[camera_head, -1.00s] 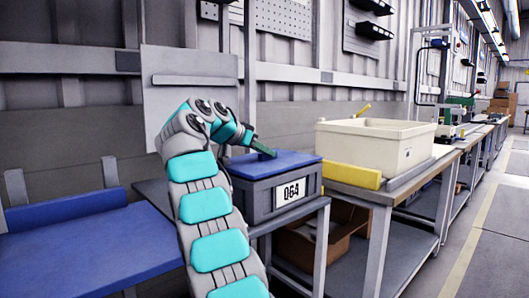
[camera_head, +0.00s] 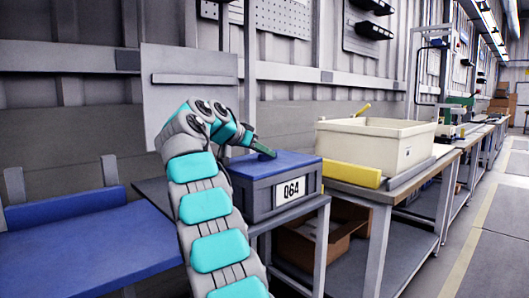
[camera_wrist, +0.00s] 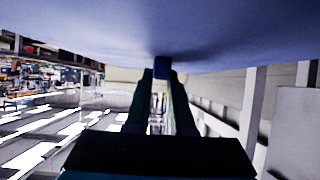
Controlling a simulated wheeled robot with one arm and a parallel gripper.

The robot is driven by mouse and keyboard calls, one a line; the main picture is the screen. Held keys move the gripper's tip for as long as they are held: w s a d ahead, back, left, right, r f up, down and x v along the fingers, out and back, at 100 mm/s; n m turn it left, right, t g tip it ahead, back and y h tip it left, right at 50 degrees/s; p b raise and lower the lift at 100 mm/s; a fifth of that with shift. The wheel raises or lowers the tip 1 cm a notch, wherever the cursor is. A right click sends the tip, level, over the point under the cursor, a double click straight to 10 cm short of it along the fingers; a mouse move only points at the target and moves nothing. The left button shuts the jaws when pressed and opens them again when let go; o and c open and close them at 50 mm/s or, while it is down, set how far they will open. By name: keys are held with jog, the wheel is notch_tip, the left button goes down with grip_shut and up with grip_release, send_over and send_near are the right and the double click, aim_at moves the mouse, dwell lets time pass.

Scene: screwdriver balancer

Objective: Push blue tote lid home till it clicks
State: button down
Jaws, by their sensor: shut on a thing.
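The blue lid (camera_head: 293,160) lies on top of the grey tote (camera_head: 252,200), which carries a white label reading 064. The tote stands on a grey table. My gripper (camera_head: 264,150) reaches the lid's top from the left. In the wrist view the lid's blue surface (camera_wrist: 210,30) fills the top of the picture. The lid looks close to level on the tote; I cannot tell whether a thin gap is left at the rim.
A cream bin (camera_head: 375,143) with a yellow bar (camera_head: 350,174) before it stands on the bench to the right. A blue-topped table (camera_head: 90,245) is at the left. A cardboard box (camera_head: 312,245) sits on the shelf below. The aisle at the right is clear.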

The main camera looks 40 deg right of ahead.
dwell(0.3)
jog(key=c, duration=0.7)
grip_release()
jog(key=shift+a, duration=0.1)
jog(key=p+v, duration=0.1)
jog(key=v, duration=0.5)
jog(key=shift+a+r, duration=0.25)
jog(key=shift+s+a+r, duration=0.1)
jog(key=shift+a+r, duration=0.05)
jog(key=shift+a, duration=0.3)
